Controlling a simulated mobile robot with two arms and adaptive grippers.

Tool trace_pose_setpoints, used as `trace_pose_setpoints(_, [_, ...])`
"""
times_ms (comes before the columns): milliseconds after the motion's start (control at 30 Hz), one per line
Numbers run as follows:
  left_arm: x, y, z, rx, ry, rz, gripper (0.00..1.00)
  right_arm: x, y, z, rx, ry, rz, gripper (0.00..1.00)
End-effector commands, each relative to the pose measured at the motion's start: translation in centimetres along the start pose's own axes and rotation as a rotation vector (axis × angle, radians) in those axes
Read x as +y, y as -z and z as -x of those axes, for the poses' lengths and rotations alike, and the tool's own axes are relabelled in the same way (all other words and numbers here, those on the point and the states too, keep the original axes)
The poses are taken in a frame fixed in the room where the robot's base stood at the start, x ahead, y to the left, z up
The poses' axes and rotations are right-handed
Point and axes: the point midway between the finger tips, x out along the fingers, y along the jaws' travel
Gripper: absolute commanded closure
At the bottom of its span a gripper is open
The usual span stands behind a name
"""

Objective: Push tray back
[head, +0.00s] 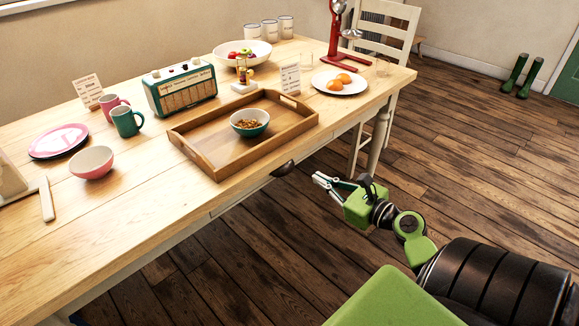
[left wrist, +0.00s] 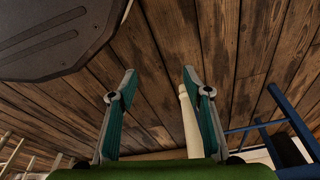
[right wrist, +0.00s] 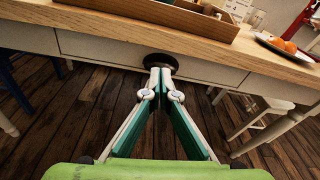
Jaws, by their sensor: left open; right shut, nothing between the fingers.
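The wooden tray (head: 215,168) lies on the table near its front edge, with its front side close to or at the edge. A teal bowl (head: 250,127) with brown food in it sits in the tray. The tray also shows at the top of the right wrist view (right wrist: 190,18). My right gripper (head: 316,178) is shut and empty, in front of the table and below the tray; in the right wrist view its fingertips (right wrist: 160,70) point at the dark drawer pull (right wrist: 160,64). My left gripper (left wrist: 158,75) is open and empty above the floor, seen only in the left wrist view.
A green radio (head: 181,88), mugs (head: 127,120) and a pink bowl (head: 91,162) stand left of the tray. Behind it are a small figurine (head: 245,76), a card (head: 290,79) and a fruit bowl (head: 242,54). A plate with oranges (head: 340,87) is at the right.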

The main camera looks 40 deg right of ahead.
Motion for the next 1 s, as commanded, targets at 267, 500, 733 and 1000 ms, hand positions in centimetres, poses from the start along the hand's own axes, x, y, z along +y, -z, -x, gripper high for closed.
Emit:
trace_pose_setpoints(267, [-0.1,0.9,-0.1,0.011,0.001,0.002,0.55,0.1,-5.8,1.1,-0.146,-0.039,-0.167,1.00])
trace_pose_setpoints(500, [-0.1,0.8,-0.2,0.009,0.001,0.001,0.55,0.1,-6.5,-2.7,-0.148,-0.039,-0.166,1.00])
trace_pose_setpoints(733, [-0.1,0.9,-0.1,0.011,0.001,0.002,0.55,0.2,-7.1,-7.7,-0.147,-0.037,-0.165,1.00])
trace_pose_setpoints(1000, [-0.1,1.6,0.7,0.019,0.002,0.002,0.55,0.3,-7.5,-11.5,-0.144,-0.036,-0.166,1.00])
